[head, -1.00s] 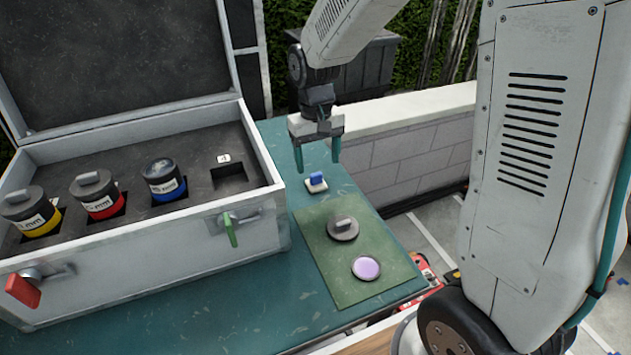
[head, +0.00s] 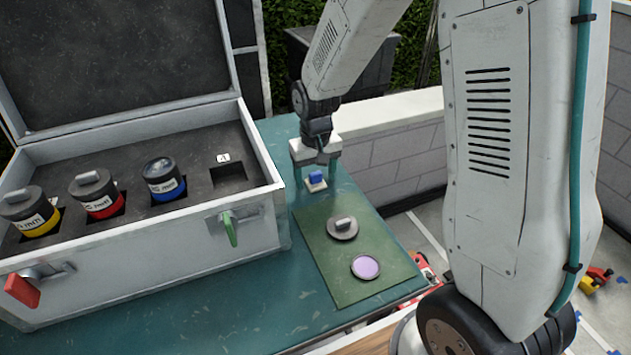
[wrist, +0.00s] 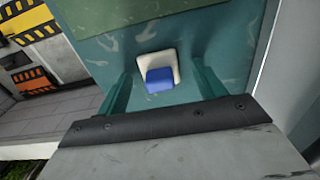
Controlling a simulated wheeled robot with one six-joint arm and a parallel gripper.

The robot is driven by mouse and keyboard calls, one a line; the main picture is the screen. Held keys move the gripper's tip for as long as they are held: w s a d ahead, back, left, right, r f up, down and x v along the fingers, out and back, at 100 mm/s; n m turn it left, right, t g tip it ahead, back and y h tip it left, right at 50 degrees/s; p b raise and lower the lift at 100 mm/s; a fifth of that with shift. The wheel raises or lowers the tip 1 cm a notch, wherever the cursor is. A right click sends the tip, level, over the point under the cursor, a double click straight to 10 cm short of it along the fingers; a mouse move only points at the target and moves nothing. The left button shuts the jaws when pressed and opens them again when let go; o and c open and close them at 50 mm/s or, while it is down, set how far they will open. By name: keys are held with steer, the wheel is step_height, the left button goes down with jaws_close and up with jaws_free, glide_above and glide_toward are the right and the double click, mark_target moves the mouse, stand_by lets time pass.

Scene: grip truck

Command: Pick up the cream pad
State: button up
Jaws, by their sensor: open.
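The cream pad (head: 316,186) is a small flat square with a blue block (head: 316,176) on top. It lies on the teal table just behind the green mat. In the wrist view the cream pad (wrist: 147,64) and its blue block (wrist: 159,80) sit between my two teal fingers. My gripper (head: 317,180) is open and points down over the pad, with one finger to each side. The fingers look apart from the pad. How far the fingertips are above the table is hard to tell.
An open grey case (head: 150,255) stands left of the pad, with several lens canisters and one empty slot. The green mat (head: 335,285) holds a dark lidded disc (head: 342,228) and a purple lens (head: 366,267). A low block wall (head: 400,155) runs behind at right.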

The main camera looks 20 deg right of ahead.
steer(key=c, duration=1.1)
steer(key=shift+r, duration=0.2)
steer(key=shift+c, duration=0.2)
